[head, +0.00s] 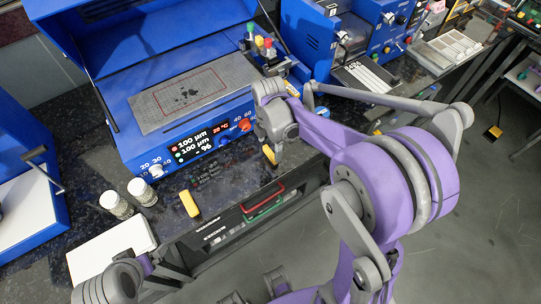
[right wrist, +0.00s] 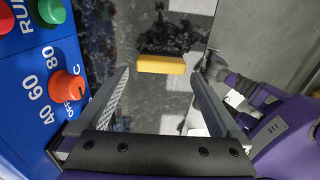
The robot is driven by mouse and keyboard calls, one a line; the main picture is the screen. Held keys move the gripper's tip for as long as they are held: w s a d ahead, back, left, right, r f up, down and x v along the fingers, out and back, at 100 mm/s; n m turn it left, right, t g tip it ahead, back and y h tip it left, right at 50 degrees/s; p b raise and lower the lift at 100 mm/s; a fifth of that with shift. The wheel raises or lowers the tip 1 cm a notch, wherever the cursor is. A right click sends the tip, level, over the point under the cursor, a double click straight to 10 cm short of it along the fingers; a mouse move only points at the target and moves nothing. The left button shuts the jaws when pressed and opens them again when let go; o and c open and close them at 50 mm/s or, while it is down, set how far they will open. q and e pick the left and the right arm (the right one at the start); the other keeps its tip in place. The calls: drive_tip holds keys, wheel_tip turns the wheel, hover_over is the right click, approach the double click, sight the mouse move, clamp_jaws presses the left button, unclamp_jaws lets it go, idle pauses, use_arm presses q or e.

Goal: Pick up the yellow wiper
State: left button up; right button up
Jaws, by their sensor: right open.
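The yellow wiper (head: 189,203) is a small yellow block on the dark speckled counter, in front of the blue coating machine. In the right wrist view the wiper (right wrist: 160,64) lies just beyond the fingertips, between their lines. My right gripper (head: 270,158) is over the counter by the machine's front right corner, right of the wiper in the head view. Its fingers (right wrist: 158,80) are apart with nothing between them. A small yellow patch shows at its tip in the head view; I cannot tell what it is. My left gripper (head: 170,264) is partly seen at lower left, its jaws unclear.
Two small jars (head: 115,203) stand left of the wiper, and a white slab (head: 108,248) lies at front left. A drawer with a red handle (head: 262,199) is below the counter edge.

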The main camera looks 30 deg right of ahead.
sight(270, 152)
drive_tip(key=shift+d+f, duration=0.15)
drive_tip(key=shift+f, duration=2.45)
drive_tip(key=shift+s, duration=0.1)
